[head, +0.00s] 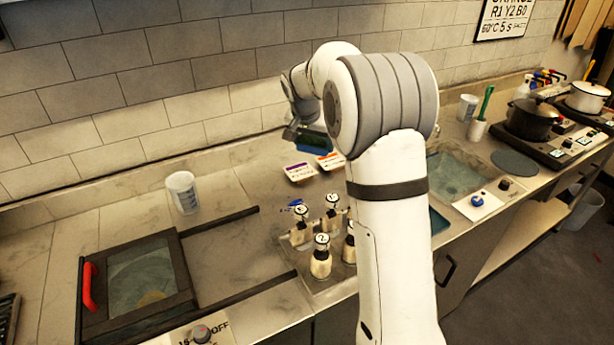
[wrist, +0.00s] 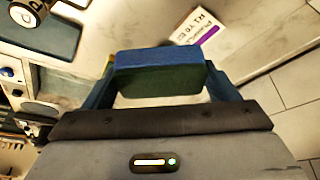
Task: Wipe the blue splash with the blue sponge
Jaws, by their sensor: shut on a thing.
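My gripper (head: 301,127) is shut on the blue sponge (wrist: 158,58), which has a dark green side. In the wrist view the sponge spans the gap between the two blue fingers of my gripper (wrist: 160,84). In the head view the sponge (head: 311,140) is partly hidden by my arm and appears above the back of the counter, behind the label cards. A small blue mark, seemingly the blue splash (head: 291,207), lies on the counter just left of the bottles. The splash cannot be made out in the wrist view.
Several labelled bottles (head: 321,262) stand in front of my arm. Two label cards, one purple-striped (head: 299,172) and one orange-striped (head: 331,160), lie near the wall. A white cup (head: 182,192) stands left. A red-handled framed lid (head: 88,287) is front left; pots (head: 532,119) are right.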

